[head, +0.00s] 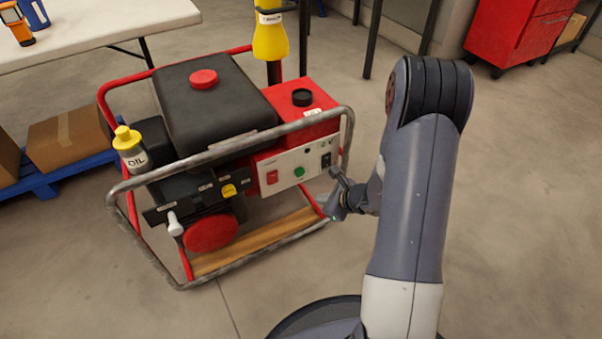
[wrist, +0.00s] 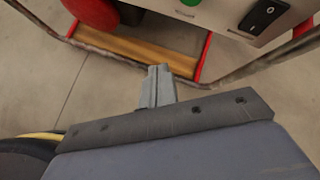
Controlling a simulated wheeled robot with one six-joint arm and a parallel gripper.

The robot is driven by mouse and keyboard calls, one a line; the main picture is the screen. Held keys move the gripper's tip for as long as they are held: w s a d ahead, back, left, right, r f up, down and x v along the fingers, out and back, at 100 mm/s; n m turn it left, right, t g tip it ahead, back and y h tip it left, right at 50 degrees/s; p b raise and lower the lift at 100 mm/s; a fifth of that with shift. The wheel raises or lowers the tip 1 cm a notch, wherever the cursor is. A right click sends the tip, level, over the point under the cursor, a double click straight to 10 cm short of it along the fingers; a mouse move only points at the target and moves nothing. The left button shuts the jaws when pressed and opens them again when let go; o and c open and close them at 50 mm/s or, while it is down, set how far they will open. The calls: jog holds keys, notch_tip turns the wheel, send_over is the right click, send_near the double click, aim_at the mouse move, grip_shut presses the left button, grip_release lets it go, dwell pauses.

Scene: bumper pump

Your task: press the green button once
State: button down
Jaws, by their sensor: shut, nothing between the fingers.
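The green button (head: 299,171) is a round button on the pale control panel (head: 284,171) at the front of the red and black generator. In the wrist view the green button (wrist: 191,2) is cut off by the top edge. My gripper (head: 334,175) is shut and empty, in front of the panel's right end and to the right of the green button in the head view. In the wrist view my gripper (wrist: 159,70) is below the green button, apart from the panel.
A red square button (head: 271,177) and a black rocker switch (head: 326,160) flank the green button. A grey tube frame (head: 228,143) surrounds the generator. A table (head: 90,30) is at the upper left. Floor in front is clear.

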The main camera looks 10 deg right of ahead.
aim_at(299, 177)
jog(key=w+a+p, duration=0.2)
jog(key=w, duration=0.6)
jog(key=shift+a+p, duration=0.3)
jog(key=shift+p, duration=0.1)
dwell(1.6)
jog(key=shift+w+a, duration=0.15)
jog(key=shift+w, duration=0.25)
jog(key=shift+w+a, duration=0.15)
jog(key=shift+w, duration=0.3)
dwell(0.6)
dwell(0.3)
jog(key=shift+s+d+b, duration=0.3)
jog(key=shift+s+b, duration=0.45)
jog(key=shift+s, duration=0.1)
